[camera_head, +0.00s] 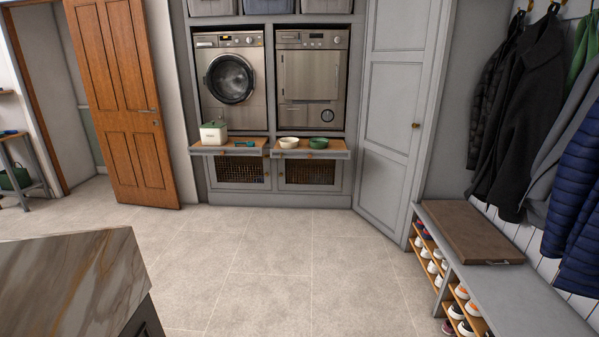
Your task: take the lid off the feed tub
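A small cream tub with a green lid (213,125) stands at the left end of the left pull-out shelf (229,150), below the washing machine; it looks like the feed tub. The lid sits on top of the tub (213,137). A green scoop-like item (245,144) lies on the shelf to its right. Neither of my grippers shows in this view.
The right pull-out shelf (312,153) holds a cream bowl (289,142) and a green bowl (319,143). A marble-topped counter (75,280) stands at the near left. A shoe bench (515,295) runs along the right. The tiled floor between is clear.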

